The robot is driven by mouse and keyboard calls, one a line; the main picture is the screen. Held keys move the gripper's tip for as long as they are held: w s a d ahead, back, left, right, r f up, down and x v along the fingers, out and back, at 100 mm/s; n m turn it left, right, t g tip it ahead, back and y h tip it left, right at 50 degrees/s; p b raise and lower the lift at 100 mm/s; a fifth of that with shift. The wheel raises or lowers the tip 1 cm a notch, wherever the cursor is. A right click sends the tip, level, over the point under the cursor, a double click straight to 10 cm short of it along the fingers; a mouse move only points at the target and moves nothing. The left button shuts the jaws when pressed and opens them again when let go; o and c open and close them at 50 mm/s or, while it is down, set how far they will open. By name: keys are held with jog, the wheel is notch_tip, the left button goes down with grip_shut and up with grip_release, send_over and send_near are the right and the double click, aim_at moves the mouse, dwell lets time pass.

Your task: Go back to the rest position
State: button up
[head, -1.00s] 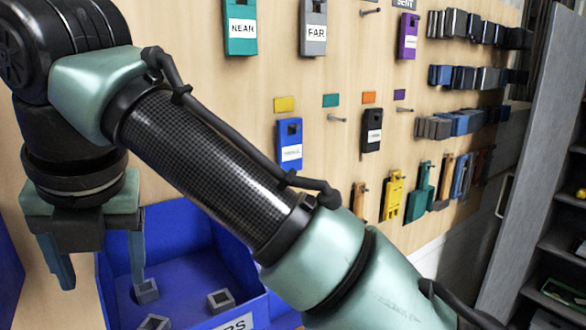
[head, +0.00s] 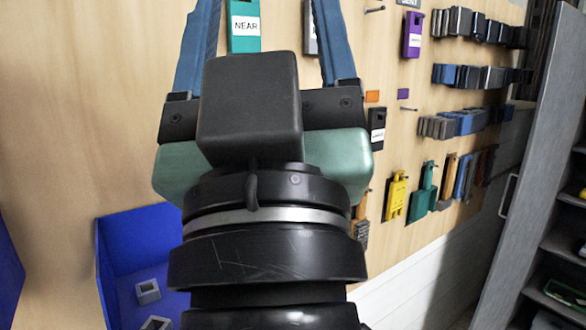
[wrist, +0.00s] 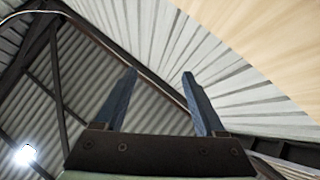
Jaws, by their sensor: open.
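My gripper (head: 265,45) stands large in the middle of the head view with its two blue fingers pointing up, apart and empty. In the wrist view my gripper (wrist: 158,92) is also open, with nothing between its fingers. That view shows a corrugated ceiling (wrist: 80,70) with dark beams and a lamp (wrist: 25,154). In the head view the wrist hides part of the wooden board behind it.
The wooden board (head: 90,100) carries a green NEAR tag (head: 244,32), a purple tag (head: 412,36) and a black tag (head: 377,128). A blue bin (head: 125,255) with small grey blocks is at lower left. Grey shelving (head: 530,180) stands at right.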

notch_tip(320, 180, down, 13)
jog(key=s+d+m+h+b, duration=0.1)
jog(key=m+h+b, duration=0.1)
jog(key=b, duration=1)
jog(key=shift+d+r+t, duration=0.2)
jog(key=shift+d+t, duration=0.1)
jog(key=shift+t, duration=0.1)
